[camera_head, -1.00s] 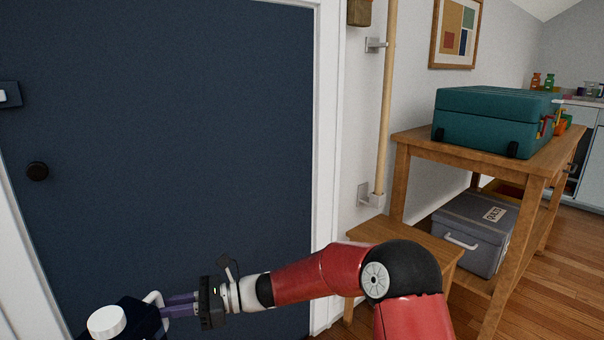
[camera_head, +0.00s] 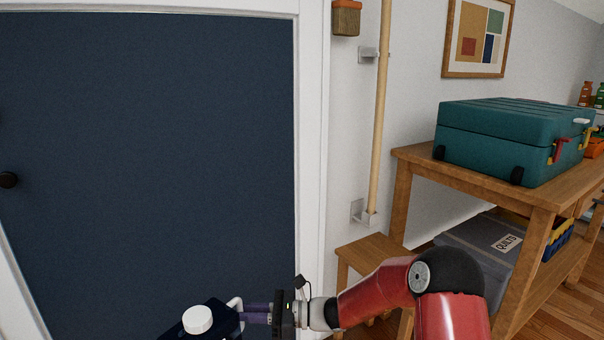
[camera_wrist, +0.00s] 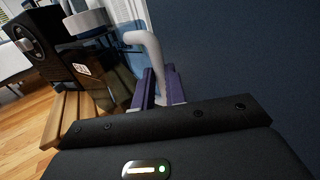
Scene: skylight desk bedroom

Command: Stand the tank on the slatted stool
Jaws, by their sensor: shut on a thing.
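The tank (camera_head: 214,314) is dark navy with a white cap (camera_head: 197,320) and a white handle. It is at the bottom edge of the head view, its lower part cut off. My gripper (camera_head: 247,312) is shut on the handle from the right. In the wrist view the white handle (camera_wrist: 148,52) runs between my purple fingers (camera_wrist: 158,88); the tank's dark body (camera_wrist: 118,84) is beyond. A slatted wooden top (camera_wrist: 66,122), apparently the stool, shows at lower left there, partly hidden. Whether the tank touches it I cannot tell.
A dark blue door (camera_head: 150,150) fills the left. A small wooden stand (camera_head: 372,252) is beside a wooden bench (camera_head: 545,194) with a teal case (camera_head: 500,145) and a grey box (camera_head: 490,245) below. A black box with a round dial (camera_wrist: 28,38) stands left in the wrist view.

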